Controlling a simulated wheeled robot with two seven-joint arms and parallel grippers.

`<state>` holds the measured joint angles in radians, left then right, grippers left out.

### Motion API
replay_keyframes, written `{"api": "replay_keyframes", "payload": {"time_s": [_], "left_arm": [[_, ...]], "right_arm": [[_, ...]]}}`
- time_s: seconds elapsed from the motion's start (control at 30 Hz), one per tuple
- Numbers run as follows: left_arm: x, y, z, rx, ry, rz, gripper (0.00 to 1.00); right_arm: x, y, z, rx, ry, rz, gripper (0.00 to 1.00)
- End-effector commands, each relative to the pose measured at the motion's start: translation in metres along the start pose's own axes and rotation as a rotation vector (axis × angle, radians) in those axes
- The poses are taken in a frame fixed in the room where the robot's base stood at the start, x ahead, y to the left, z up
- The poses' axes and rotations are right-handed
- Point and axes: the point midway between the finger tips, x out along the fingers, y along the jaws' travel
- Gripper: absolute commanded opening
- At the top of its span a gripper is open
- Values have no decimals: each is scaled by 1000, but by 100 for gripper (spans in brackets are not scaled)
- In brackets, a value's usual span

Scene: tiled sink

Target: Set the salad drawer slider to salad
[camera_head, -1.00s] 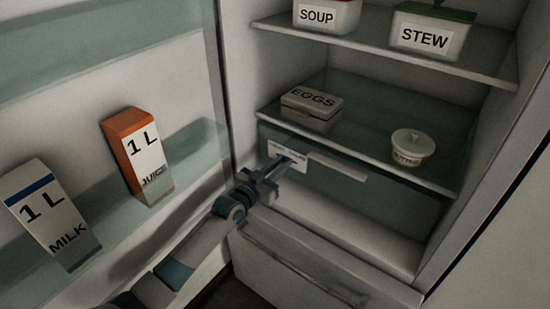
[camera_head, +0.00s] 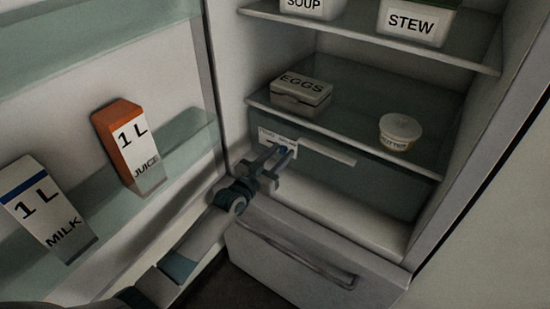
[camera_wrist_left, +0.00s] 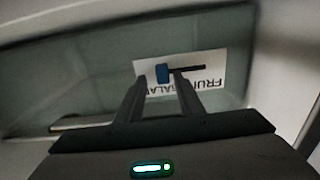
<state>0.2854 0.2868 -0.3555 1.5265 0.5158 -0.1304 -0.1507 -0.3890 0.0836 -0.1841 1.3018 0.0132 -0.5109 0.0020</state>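The salad drawer (camera_head: 345,188) is a translucent panel under the lower glass shelf. A white label (camera_head: 264,134) with FRUIT and SALAD is on its upper left; the label shows upside down in the left wrist view (camera_wrist_left: 229,68). The blue slider knob (camera_wrist_left: 162,73) is at the left end of the dark slot (camera_wrist_left: 192,67) in the wrist view, by the SALAD word. My left gripper (camera_head: 277,153) is in front of the label. Its fingers (camera_wrist_left: 160,88) are apart, one on each side of the knob, with gaps visible. My right gripper is not in view.
An eggs box (camera_head: 302,95) and a butter tub (camera_head: 399,132) stand on the shelf above the drawer. Soup and stew (camera_head: 412,24) containers stand higher. Juice (camera_head: 128,145) and milk (camera_head: 45,208) cartons are in the open door. A closed lower drawer (camera_head: 310,265) is below.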

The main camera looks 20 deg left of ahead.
Motion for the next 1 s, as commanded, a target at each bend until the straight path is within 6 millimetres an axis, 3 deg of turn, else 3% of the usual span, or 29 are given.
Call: {"api": "replay_keyframes", "payload": {"time_s": [0.37, 1.0], "left_arm": [[-27, 0, 1, 1, 0, 0, 34], [-143, 2, 2, 1, -2, 2, 34]], "right_arm": [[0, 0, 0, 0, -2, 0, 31], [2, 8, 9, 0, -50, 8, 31]]}}
